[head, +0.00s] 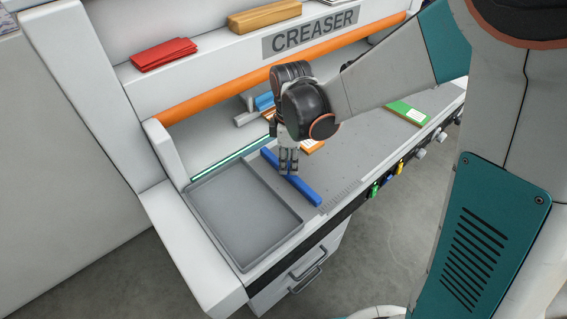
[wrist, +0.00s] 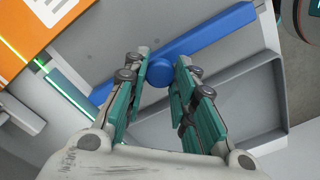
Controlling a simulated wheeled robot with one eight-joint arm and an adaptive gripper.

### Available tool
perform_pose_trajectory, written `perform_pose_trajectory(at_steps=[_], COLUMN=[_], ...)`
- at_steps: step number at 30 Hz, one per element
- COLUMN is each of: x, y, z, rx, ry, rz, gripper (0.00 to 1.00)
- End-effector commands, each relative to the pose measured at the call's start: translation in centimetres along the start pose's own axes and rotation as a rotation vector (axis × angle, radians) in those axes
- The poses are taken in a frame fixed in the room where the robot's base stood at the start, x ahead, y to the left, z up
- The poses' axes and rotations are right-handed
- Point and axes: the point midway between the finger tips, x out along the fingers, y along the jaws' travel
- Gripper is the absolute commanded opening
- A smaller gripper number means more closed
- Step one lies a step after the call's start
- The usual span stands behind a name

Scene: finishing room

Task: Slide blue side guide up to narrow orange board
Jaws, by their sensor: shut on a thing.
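The blue side guide (head: 305,190) is a long bar lying on the grey bed, left of the orange board (head: 313,146). In the wrist view, the guide (wrist: 215,33) runs diagonally and has a round blue knob (wrist: 160,73). My gripper (head: 289,173) points down over the guide's middle. In the wrist view, my gripper (wrist: 161,70) has its fingers on either side of the knob, shut on it. The orange board (wrist: 25,40), with a white label, lies at upper left, with bare grey bed between it and the guide. My gripper partly hides the board in the head view.
A grey tray (head: 203,218) sits at the left end of the bed, close to the guide. A green board (head: 398,107) lies farther right. Another blue piece (head: 264,101) is behind my gripper. Small coloured knobs (head: 387,180) line the front edge.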

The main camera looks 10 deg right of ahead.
Motion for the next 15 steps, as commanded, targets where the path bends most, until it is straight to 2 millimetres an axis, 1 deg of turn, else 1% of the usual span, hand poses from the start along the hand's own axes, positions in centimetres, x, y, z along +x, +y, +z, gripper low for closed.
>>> perform_pose_trajectory(at_steps=[1, 6, 10, 15], x=[0.0, 0.0, 0.0, -0.1], y=[1.2, 3.9, 4.9, 5.1], z=[1.1, 3.8, 4.9, 5.1], rx=[0.009, 0.007, 0.004, 0.001], ry=[-0.003, -0.002, -0.002, -0.001], rz=[0.004, 0.004, 0.004, 0.004], gripper=[0.00, 0.00, 0.00, 0.00])
